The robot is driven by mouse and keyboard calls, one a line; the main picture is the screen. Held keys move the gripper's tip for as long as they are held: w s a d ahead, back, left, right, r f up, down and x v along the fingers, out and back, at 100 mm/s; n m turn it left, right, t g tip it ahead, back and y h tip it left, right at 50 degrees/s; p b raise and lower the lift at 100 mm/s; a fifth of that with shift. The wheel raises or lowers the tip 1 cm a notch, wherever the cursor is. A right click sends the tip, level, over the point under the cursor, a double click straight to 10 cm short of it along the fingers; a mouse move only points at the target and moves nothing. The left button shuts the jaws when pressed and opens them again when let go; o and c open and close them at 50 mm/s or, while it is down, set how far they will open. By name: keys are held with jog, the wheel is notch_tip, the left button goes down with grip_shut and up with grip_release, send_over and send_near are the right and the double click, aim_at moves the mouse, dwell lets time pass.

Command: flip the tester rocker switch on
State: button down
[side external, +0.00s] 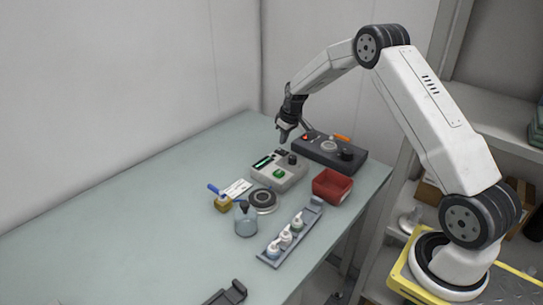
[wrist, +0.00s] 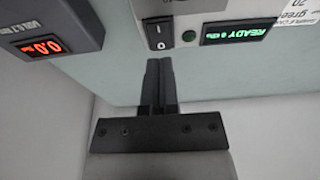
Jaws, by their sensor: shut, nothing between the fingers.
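The tester is a grey box (side external: 290,180) with a green-lit screen, a green part on top and a dark knob. In the wrist view, its panel edge (wrist: 210,14) shows at the top. The black rocker switch (wrist: 160,32) is on that panel, beside a small green round part (wrist: 189,35) and the display (wrist: 238,32) reading READY. My gripper (wrist: 160,62) is shut and empty, its fingertips just below the rocker switch in the wrist picture. In the side view, my gripper (side external: 283,138) is above the tester's back left. Contact with the switch cannot be told.
A dark box (side external: 330,151) with a red light and knob stands behind the tester; its red display (wrist: 42,47) shows at left in the wrist view. A red bin (side external: 332,186), a round dark-topped item (side external: 263,200) and a bottle tray (side external: 271,253) are nearer. The left table is clear.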

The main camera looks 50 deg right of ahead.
jog(key=s+v, duration=0.2)
jog(key=v, duration=0.9)
jog(key=shift+s+f, duration=0.15)
jog(key=shift+s, duration=0.05)
jog(key=shift+a, duration=0.1)
jog(key=s+a+f, duration=0.2)
jog(key=s+a, duration=0.8)
jog(key=s+a+f, duration=0.1)
jog(key=s+a, duration=1)
jog(key=shift+s+a+f, duration=0.2)
jog(key=shift+a+f, duration=0.1)
jog(key=shift+f, duration=0.1)
